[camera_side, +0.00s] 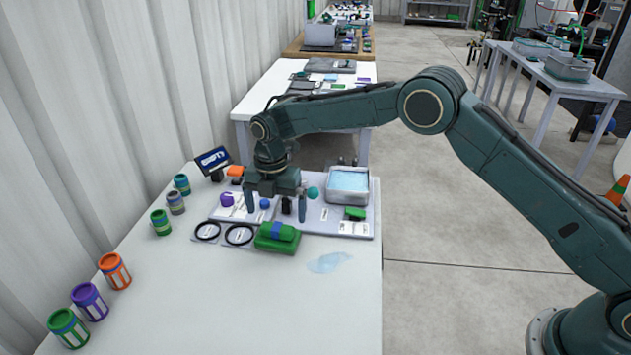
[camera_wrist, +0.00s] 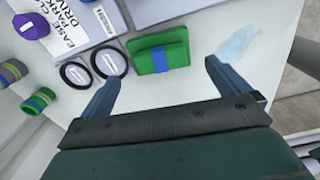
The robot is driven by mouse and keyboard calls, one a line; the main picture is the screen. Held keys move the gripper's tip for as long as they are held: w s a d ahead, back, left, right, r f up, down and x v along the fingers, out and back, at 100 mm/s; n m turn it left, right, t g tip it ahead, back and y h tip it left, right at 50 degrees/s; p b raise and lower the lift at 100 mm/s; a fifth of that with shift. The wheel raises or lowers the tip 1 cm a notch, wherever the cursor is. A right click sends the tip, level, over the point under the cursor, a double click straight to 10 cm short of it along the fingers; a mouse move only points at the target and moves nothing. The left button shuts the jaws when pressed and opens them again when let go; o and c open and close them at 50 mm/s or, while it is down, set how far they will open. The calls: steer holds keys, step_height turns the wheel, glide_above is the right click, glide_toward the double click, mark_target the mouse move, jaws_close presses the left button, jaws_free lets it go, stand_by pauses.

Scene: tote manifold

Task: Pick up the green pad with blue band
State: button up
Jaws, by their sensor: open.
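The green pad with blue band (camera_side: 268,243) lies on the white table in front of the grey board, near its front edge. In the wrist view the pad (camera_wrist: 175,40) is a flat green block with a blue strip across its middle, just beyond the fingertips. My gripper (camera_side: 276,213) points down, open and empty, behind the pad in the side view. Its two fingers (camera_wrist: 161,74) are spread wider than the pad in the wrist view, with nothing between them. The height gap is hard to judge.
Two black rings (camera_side: 224,233) lie left of the pad. A grey tray (camera_side: 349,184) and a small green block (camera_side: 355,213) are on the board. Striped cans (camera_side: 161,222) stand along the left. A pale blue patch (camera_side: 328,262) lies right of the pad. The table front is clear.

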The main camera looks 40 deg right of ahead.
mark_target(277, 226)
steer(key=shift+f, duration=0.65)
steer(key=shift+f, duration=0.1)
steer(key=shift+a+f, duration=0.15)
steer(key=shift+f, duration=2.35)
steer(key=c, duration=0.7)
